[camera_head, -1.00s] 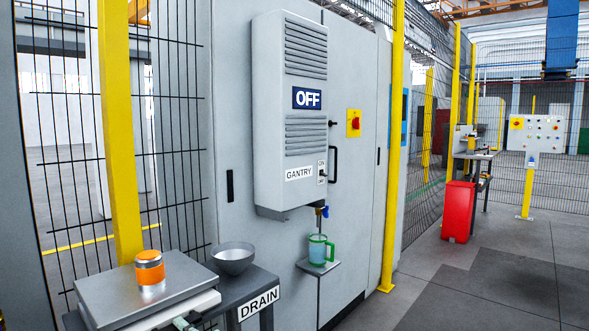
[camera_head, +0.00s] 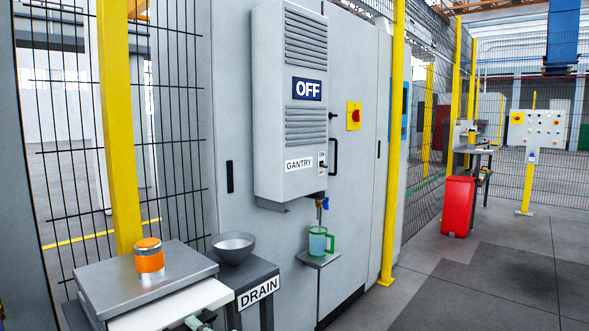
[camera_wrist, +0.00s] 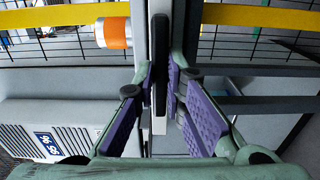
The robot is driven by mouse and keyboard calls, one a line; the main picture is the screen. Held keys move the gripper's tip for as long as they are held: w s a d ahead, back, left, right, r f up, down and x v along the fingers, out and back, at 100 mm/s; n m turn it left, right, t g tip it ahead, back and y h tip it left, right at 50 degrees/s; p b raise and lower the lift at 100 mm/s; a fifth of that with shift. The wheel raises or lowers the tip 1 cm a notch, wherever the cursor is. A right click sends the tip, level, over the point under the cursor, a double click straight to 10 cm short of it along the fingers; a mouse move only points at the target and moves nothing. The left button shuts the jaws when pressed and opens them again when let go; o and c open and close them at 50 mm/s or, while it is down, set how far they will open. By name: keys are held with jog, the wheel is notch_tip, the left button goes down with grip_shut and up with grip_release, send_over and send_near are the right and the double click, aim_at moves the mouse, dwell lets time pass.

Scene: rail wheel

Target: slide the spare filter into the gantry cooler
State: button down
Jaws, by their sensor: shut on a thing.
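The gantry cooler (camera_head: 290,130) is a tall light-grey louvred box on the cabinet wall, with an OFF sign and a GANTRY label. Its louvred side and sign show at lower left in the wrist view (camera_wrist: 85,120). My gripper (camera_wrist: 160,90), with purple pads, is shut on a thin light-grey slab with a black strip, seen edge-on; it appears to be the spare filter (camera_wrist: 158,125). In the head view, the filter appears as a white slab (camera_head: 165,312) at the bottom left, apart from the cooler. Only a green bit of my gripper shows beside it.
A metal-topped stand (camera_head: 110,285) holds an orange-banded canister (camera_head: 149,256). A bowl (camera_head: 233,247) sits on the DRAIN stand (camera_head: 259,289). A green-handled mug (camera_head: 318,242) stands on a small shelf below the cooler's tap. Yellow posts (camera_head: 120,130) and mesh fence flank the cabinet.

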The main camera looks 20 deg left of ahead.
jog(key=shift+v, duration=0.85)
jog(key=b+v, duration=0.1)
jog(key=v, duration=0.3)
jog(key=shift+s+d+b, duration=0.1)
jog(key=shift+d+b, duration=0.1)
jog(key=shift+b, duration=0.2)
jog(key=shift+d, duration=0.15)
